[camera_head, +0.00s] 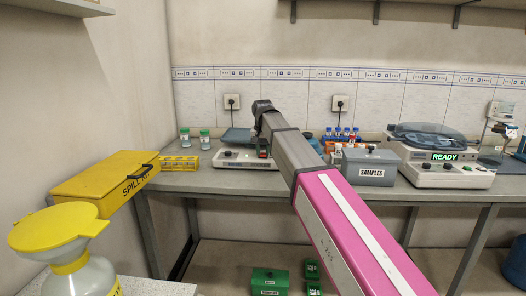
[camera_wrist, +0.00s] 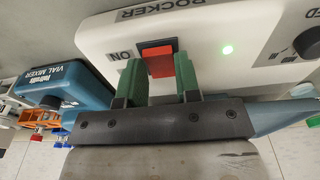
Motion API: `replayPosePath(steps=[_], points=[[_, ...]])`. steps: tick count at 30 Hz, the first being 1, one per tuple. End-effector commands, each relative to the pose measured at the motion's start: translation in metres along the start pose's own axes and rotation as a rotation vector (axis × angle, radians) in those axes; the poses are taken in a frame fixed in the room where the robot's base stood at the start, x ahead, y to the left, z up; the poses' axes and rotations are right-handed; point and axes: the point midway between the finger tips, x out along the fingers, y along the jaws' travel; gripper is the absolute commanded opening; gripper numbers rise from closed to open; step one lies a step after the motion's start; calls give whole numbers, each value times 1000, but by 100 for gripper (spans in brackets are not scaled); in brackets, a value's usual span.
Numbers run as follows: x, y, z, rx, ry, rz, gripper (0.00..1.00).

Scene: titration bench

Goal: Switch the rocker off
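The white rocker (camera_head: 236,160) stands on the bench, partly hidden behind my arm in the head view. I cannot tell whether the fingertips touch the panel. In the head view, my gripper's fingers are hidden by the arm.
A blue vial mixer (camera_wrist: 65,85) is close beside the rocker. A grey samples box (camera_head: 371,168) and a centrifuge-like machine marked READY (camera_head: 440,160) stand to the right. A yellow box (camera_head: 180,163) and capped bottles (camera_head: 204,140) stand to the left.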

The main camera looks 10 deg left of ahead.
Motion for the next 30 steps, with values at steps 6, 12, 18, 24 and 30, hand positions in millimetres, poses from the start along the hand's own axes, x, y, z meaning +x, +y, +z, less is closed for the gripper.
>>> replayPosePath(steps=[6, 12, 18, 24, 30], points=[[0, 0, 0, 0, 0, 0, 55], [-2, 0, 0, 0, 1, 0, 55], [-25, 0, -1, 0, 2, -1, 55], [-62, 0, -1, 0, 3, -1, 55], [-93, 0, -1, 0, 2, -1, 55]])
